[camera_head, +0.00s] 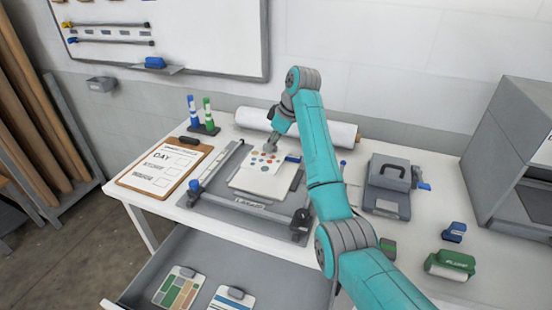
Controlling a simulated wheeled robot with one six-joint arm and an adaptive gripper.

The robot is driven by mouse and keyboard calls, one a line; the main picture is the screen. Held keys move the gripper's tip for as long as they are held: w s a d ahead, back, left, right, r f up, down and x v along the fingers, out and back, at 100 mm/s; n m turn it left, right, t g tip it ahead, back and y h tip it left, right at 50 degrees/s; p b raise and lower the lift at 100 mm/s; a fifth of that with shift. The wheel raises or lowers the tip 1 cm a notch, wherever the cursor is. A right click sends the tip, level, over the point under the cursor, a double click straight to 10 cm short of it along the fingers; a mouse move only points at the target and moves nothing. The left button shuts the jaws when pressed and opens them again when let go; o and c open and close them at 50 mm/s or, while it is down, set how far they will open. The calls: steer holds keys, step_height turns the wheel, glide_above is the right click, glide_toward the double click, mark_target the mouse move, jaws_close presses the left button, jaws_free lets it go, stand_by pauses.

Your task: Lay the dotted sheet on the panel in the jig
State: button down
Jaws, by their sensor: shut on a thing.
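The dotted sheet (264,162) is white with coloured dots and shows over the jig, under my gripper. My gripper (270,145) is shut on the sheet near its upper edge. The pale panel (262,189) lies in the grey jig (222,201), partly below the sheet. The sheet looks tilted a little against the panel; I cannot tell whether they touch. My arm hides the jig's right side in part.
A clipboard (148,180) lies left of the jig. A grey device (388,185) and a green block (450,264) are right. A drawer (170,255) is open in front.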

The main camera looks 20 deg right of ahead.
steer(key=f, duration=0.3)
steer(key=shift+d, duration=0.2)
steer(key=shift+a+f, duration=0.2)
steer(key=shift+f, duration=1.15)
steer(key=shift+f, duration=0.15)
steer(key=c, duration=1.1)
jaws_free()
steer(key=shift+o, duration=0.2)
